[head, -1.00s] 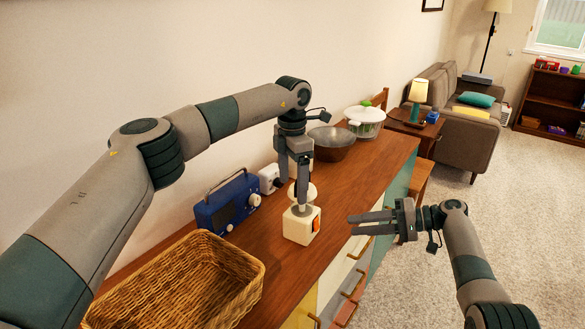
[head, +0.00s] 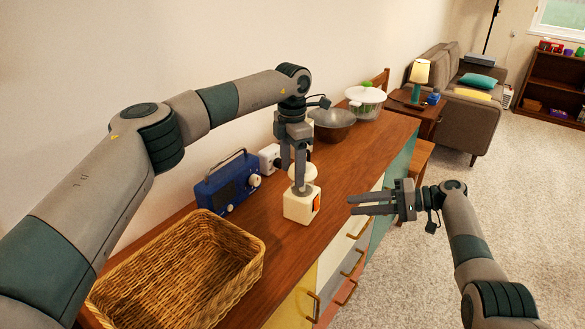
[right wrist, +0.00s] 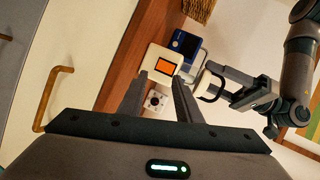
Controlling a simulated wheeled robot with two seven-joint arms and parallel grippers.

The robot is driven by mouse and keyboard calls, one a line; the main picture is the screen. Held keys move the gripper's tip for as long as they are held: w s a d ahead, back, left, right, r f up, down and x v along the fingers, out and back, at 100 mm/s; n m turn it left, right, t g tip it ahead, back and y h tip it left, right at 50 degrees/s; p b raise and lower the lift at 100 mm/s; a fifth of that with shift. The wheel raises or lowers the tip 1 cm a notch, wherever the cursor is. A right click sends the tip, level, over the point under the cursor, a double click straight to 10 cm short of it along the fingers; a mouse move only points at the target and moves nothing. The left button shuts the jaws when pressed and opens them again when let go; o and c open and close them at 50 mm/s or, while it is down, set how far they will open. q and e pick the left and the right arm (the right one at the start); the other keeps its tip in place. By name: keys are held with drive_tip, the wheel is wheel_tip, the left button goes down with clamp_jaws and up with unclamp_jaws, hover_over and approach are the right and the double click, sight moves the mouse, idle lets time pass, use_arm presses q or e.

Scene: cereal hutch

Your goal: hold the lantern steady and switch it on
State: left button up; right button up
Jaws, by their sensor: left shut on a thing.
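The lantern (head: 300,205) stands upright on the wooden hutch top, with a cream square base and a pale round upper part. An orange switch (head: 317,203) is on the side of its base facing my right gripper. In the right wrist view the orange switch (right wrist: 164,66) shows on the cream base (right wrist: 153,58), beyond the fingertips. My left gripper (head: 299,180) points down from above and is shut on the lantern's upper part. My right gripper (head: 352,204) is open and empty, to the right of the lantern and apart from it. It also shows open in the right wrist view (right wrist: 159,82).
A blue radio (head: 228,183) and a white boxy item (head: 269,158) stand behind the lantern by the wall. A wicker basket (head: 180,270) is at the front left. Drawer handles (head: 352,262) stick out in front.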

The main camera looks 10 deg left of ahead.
clamp_jaws()
drive_tip(key=s+d+r+m+t+h, duration=0.2)
drive_tip(key=s+d+m+t, duration=0.1)
drive_tip(key=s+d+m, duration=0.1)
drive_tip(key=shift+s+d+m+t, duration=0.15)
drive_tip(key=shift+s+m+t, duration=0.2)
drive_tip(key=shift+m, duration=0.35)
